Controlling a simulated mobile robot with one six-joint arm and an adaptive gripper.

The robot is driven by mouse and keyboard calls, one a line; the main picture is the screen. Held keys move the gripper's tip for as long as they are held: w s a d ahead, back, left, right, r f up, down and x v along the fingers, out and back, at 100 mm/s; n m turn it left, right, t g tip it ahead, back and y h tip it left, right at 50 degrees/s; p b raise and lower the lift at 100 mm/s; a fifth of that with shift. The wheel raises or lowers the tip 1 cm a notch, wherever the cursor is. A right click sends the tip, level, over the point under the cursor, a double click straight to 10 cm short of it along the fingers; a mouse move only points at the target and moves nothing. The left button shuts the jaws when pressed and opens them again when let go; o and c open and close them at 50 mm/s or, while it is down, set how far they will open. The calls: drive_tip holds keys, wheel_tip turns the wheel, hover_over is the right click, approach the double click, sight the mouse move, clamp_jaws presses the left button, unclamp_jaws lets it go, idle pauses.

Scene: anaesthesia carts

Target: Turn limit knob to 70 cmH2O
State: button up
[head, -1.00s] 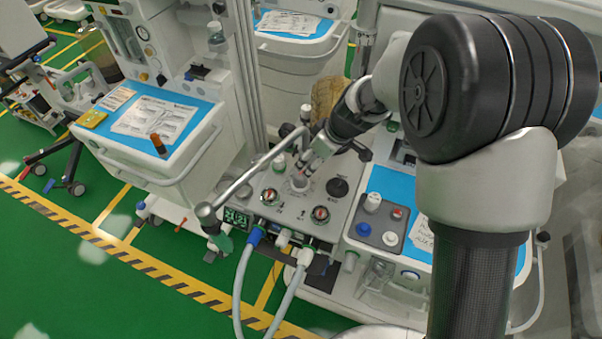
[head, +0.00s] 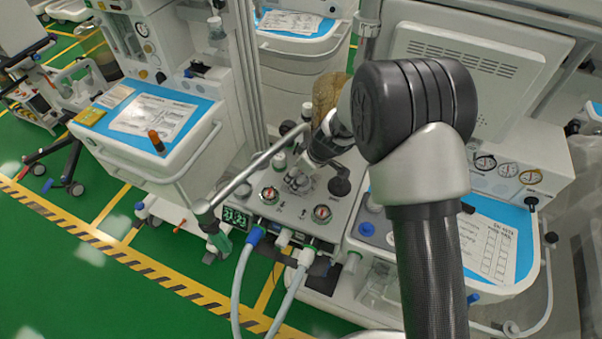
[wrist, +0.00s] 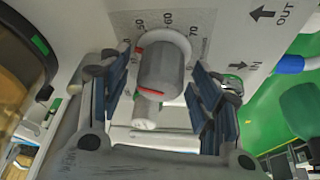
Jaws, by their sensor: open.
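The limit knob (wrist: 165,70) is a grey cylinder with red marks, on a printed scale where 50, 60 and 70 can be read. A pale ring surrounds its base. In the wrist view my gripper (wrist: 158,98) is open, with one dark-padded finger on each side of the knob and visible gaps between the pads and the knob. In the head view my gripper (head: 297,182) is at the top of the grey control panel (head: 262,208) and largely hides the knob. The exact setting of the knob cannot be told.
Two round gauges (head: 321,213) sit on the panel, with a black knob (head: 340,186) to the right. A metal bar (head: 245,176) runs along its left. Hoses (head: 243,285) hang in front. A blue-topped cart (head: 150,118) stands at left.

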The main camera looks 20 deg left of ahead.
drive_tip(key=shift+c, duration=0.5)
drive_tip(key=c, duration=1)
